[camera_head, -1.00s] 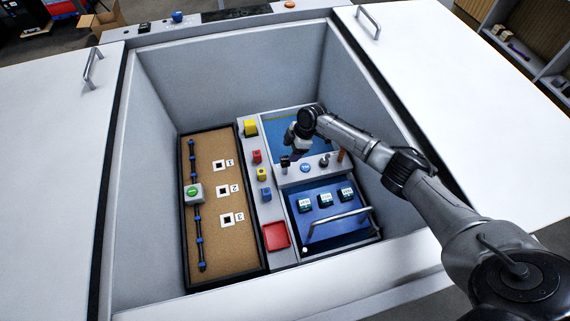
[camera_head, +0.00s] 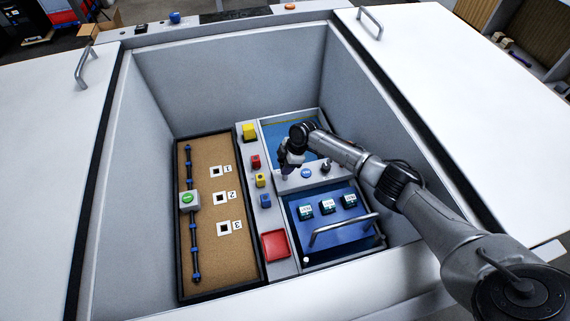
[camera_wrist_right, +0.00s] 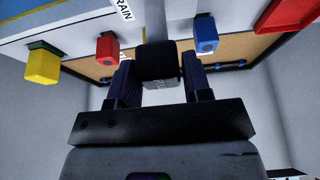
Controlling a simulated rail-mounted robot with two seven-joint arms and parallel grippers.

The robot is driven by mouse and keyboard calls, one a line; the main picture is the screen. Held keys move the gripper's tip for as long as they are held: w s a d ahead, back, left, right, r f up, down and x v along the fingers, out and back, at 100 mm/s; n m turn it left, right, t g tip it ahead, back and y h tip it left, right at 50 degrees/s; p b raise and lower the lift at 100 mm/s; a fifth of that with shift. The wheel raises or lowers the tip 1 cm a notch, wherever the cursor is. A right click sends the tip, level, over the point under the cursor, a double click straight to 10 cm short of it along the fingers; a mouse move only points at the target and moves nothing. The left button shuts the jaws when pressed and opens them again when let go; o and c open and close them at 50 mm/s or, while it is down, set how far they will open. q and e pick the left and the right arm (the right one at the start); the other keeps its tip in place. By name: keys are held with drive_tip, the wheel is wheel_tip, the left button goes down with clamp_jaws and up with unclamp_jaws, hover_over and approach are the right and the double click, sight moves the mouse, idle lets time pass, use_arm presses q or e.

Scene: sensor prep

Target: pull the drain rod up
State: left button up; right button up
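The drain rod (camera_wrist_right: 156,26) is a grey shaft with a black block-shaped head, seen in the right wrist view beside a white label ending in "RAIN" (camera_wrist_right: 125,9). In the head view, my right gripper (camera_head: 287,168) points down at the left end of the grey strip between the two blue areas. It hides most of the rod there, so I cannot tell how far the rod stands up. My left gripper is not in view.
A blue panel with a metal handle (camera_head: 343,229) lies just in front. To the left are yellow (camera_head: 249,131), red (camera_head: 256,161) and blue (camera_head: 265,200) blocks, a red tray (camera_head: 275,244) and a cork board (camera_head: 209,258). Grey basin walls (camera_head: 230,73) surround everything.

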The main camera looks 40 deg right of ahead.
clamp_jaws()
wheel_tip(320, 180, up, 5)
drive_tip(key=p, duration=0.4)
drive_tip(key=shift+f, duration=0.2)
drive_tip(key=shift+w, duration=0.1)
drive_tip(key=shift+c, duration=0.2)
unclamp_jaws()
drive_tip(key=shift+r, duration=0.1)
drive_tip(key=o, duration=0.4)
drive_tip(key=shift+o, duration=0.2)
